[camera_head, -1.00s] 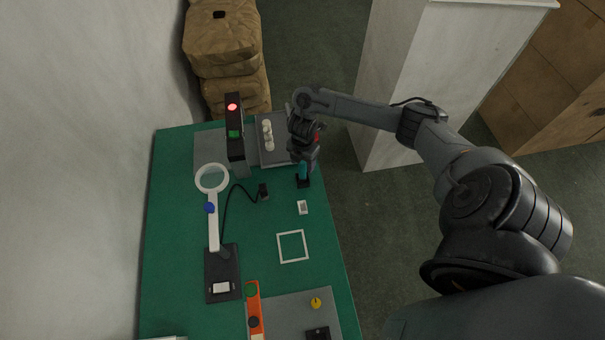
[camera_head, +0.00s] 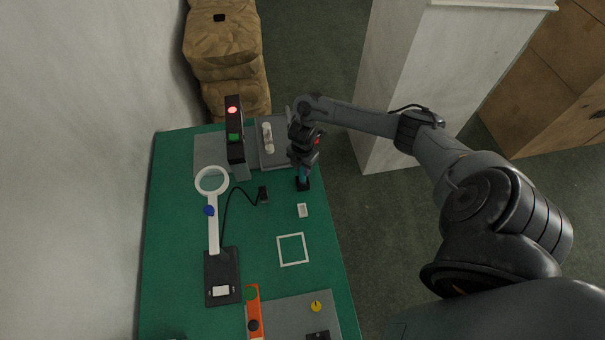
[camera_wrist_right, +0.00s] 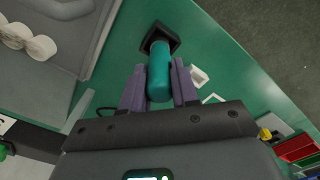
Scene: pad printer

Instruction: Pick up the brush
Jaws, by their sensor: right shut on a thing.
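The brush shows as a teal upright cylinder (camera_wrist_right: 159,72) in the right wrist view, with its far end at a square black holder (camera_wrist_right: 160,38). In the head view a small teal part of the brush (camera_head: 303,174) shows below my right gripper (camera_head: 303,163), above the black holder (camera_head: 303,185). In the wrist view the two fingers of my right gripper (camera_wrist_right: 159,82) are on either side of the teal cylinder, shut on it. The brush's lower end is hidden in the holder. My left gripper is not in view.
A small white box (camera_head: 302,210) and a white square frame (camera_head: 292,249) lie near the holder on the green table (camera_head: 170,255). A grey tray with white rollers (camera_head: 268,138) and a black post with a red light (camera_head: 234,125) stand behind. A ring lamp (camera_head: 212,181) is at left.

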